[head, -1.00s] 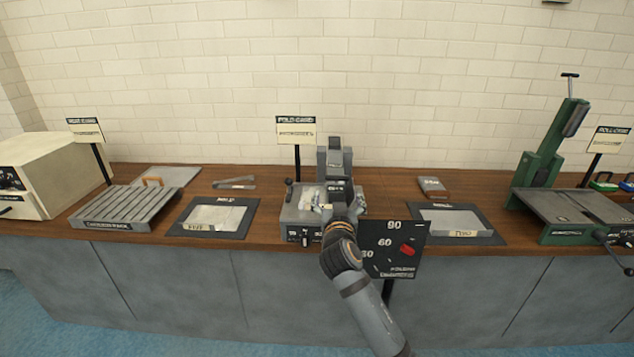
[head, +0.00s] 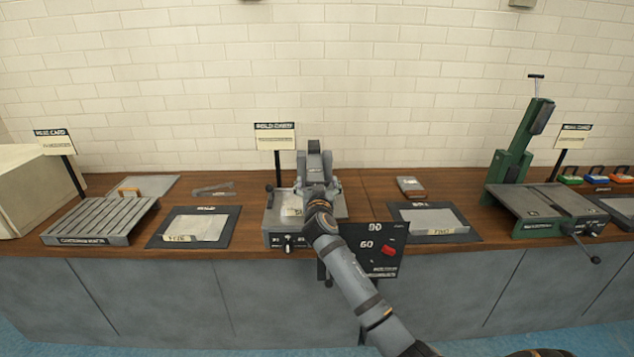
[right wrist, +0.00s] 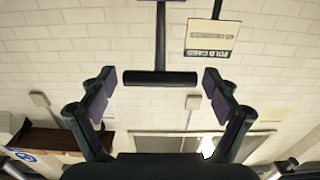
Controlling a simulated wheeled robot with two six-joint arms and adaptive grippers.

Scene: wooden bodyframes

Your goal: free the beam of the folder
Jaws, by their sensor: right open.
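The folder (head: 278,222) is the grey machine on the bench below the fold card sign, in the middle of the head view. Its upright grey part (head: 314,160) stands at the back. My right gripper (head: 318,186) is over the folder and partly hidden by its own wrist. In the right wrist view, my right gripper (right wrist: 160,84) is open, with its fingers on either side of a dark crossbar (right wrist: 160,78) on a stem. There are gaps between pads and bar. I cannot tell whether this bar belongs to the beam. My left gripper is out of view.
A black dial board (head: 374,250) with a red marker hangs at the bench front, beside my right forearm. Dark mats with pale sheets (head: 197,227) (head: 434,221) flank the folder. A green machine (head: 540,206) stands at right, a slatted rack (head: 102,222) at left.

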